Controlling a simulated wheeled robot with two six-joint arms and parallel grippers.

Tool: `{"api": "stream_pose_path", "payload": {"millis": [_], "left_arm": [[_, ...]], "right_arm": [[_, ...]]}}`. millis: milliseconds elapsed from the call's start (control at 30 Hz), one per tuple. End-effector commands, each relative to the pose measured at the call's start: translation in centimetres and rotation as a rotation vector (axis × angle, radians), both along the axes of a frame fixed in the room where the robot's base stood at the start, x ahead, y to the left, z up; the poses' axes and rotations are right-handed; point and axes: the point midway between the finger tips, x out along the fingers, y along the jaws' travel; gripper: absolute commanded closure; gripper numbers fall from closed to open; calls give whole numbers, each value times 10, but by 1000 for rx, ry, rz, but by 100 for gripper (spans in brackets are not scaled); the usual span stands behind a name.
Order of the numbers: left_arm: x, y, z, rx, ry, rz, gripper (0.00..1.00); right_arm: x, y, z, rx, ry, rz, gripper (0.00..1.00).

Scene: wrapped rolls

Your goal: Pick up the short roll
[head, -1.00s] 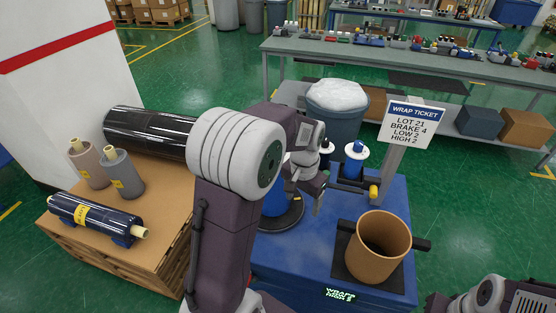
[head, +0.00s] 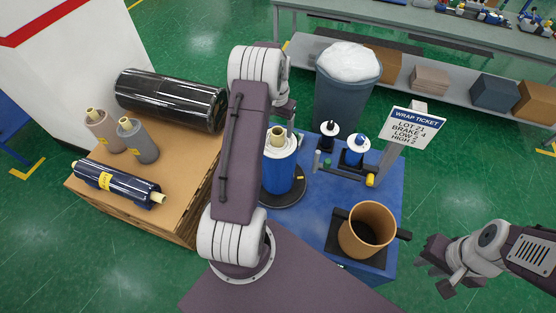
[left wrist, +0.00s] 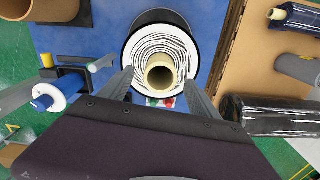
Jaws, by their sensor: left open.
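A blue roll (head: 279,165) with a white wound end and a cream core stands upright on a dark round plate on the blue bench; its white end faces me in the left wrist view (left wrist: 140,48). My left gripper (left wrist: 158,78) is open above this roll, its fingers on either side of the core and empty. In the head view my arm mostly hides that gripper. A grey roll (head: 139,141) and a beige-brown roll (head: 103,132), both small, stand upright on the cardboard-topped pallet. My right gripper (head: 440,270) is open and empty at the lower right.
A long black wrapped roll (head: 170,100) and a dark blue roll (head: 116,184) with a yellow label lie on the pallet (head: 190,205). A brown tube (head: 366,228), a small blue-white spool (head: 355,150) and a ticket sign (head: 412,128) are on the blue bench (head: 315,200).

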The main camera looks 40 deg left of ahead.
Motion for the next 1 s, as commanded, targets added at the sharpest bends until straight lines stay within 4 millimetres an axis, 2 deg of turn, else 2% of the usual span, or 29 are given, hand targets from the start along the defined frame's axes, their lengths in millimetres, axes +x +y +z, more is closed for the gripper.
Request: {"api": "stream_pose_path", "payload": {"millis": [100,233,300,400,600,633,867,900,1000], "left_arm": [[-1,0,-3,-2,3,0,28],[-2,1,-24,-3,6,0,28],[-1,1,-39,-2,5,0,28],[0,1,-50,-1,2,0,28],[0,1,-52,0,-1,0,28],[0,1,-52,0,-1,0,31],[0,1,-52,0,-1,0,95],[0,1,-52,0,-1,0,100],[1,2,-51,2,-3,0,100]], "right_arm": [[0,0,8,0,1,0,75],[0,0,30,0,0,0,75],[0,0,32,0,0,0,75],[0,0,33,0,0,0,75],[0,0,32,0,1,0,75],[0,0,32,0,1,0,75],[0,0,32,0,1,0,75],[0,0,32,0,1,0,75],[0,0,32,0,0,0,75]]}}
